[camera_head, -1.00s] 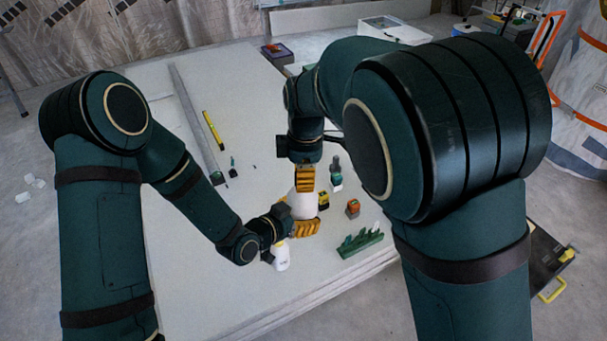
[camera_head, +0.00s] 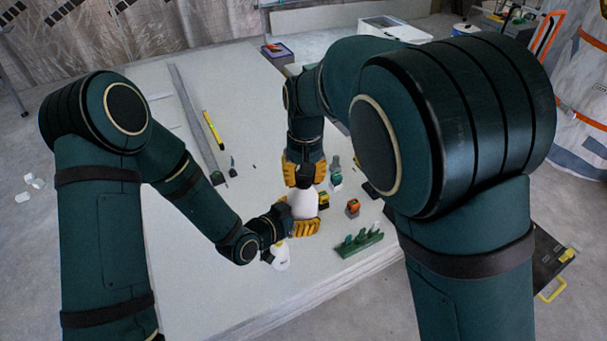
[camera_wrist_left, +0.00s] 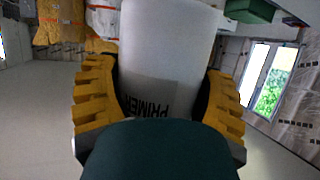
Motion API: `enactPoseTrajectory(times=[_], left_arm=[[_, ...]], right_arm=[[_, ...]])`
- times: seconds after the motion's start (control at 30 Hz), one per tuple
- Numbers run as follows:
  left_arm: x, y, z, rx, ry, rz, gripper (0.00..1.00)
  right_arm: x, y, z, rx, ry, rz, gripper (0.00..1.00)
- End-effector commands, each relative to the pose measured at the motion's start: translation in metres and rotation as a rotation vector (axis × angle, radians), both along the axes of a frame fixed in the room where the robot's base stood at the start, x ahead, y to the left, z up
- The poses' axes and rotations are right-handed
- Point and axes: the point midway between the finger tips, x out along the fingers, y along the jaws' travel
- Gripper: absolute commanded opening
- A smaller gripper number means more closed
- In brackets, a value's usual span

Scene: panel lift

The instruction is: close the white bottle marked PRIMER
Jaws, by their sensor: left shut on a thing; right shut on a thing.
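The white PRIMER bottle (camera_head: 304,204) stands upright near the table's front part. In the left wrist view the bottle (camera_wrist_left: 165,55) fills the middle, its PRIMER lettering upside down. My left gripper (camera_head: 300,222) is shut around the bottle's body, and its yellow fingers (camera_wrist_left: 160,100) flank it in the left wrist view. My right gripper (camera_head: 304,174) is directly above the bottle, pointing down, shut on a dark cap (camera_head: 303,179). The cap is at the bottle's top; I cannot tell whether it is seated on the neck.
A smaller white bottle (camera_head: 281,257) stands just in front of my left gripper. A yellow-black item (camera_head: 323,200), an orange-dark item (camera_head: 353,207) and a green rack (camera_head: 360,243) are to the right. A yellow level (camera_head: 213,130) lies back left.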

Motion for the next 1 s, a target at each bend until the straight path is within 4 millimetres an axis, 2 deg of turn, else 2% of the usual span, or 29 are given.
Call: enactPoseTrajectory(times=[0.4,0.47,0.6,0.63,0.7,1.0], left_arm=[[0.0002,-0.0008,0.0011,-0.001,-0.003,-0.002,0.0],[0.0002,-0.0008,0.0011,-0.001,-0.003,-0.002,0.0],[0.0001,-0.0009,0.0011,-0.001,-0.003,-0.003,0.0],[0.0002,-0.0009,0.0012,-0.001,-0.003,-0.003,0.0],[0.0002,-0.0009,0.0012,-0.001,-0.003,-0.003,0.0],[0.0002,-0.0006,0.001,-0.002,-0.003,-0.001,0.0]], right_arm=[[0.0001,0.0003,-0.0006,-0.02,0.023,-0.769,0.0],[-0.0001,0.0006,-0.0007,-0.021,0.025,-0.85,0.0],[0.0001,0.0005,-0.0006,-0.02,0.025,-0.847,0.0],[0.0001,0.0005,-0.0005,-0.02,0.025,-0.847,0.42],[0.0001,0.0005,-0.0005,-0.02,0.025,-0.846,0.66],[0.0002,0.0002,-0.0002,-0.02,0.025,-0.845,0.67]])
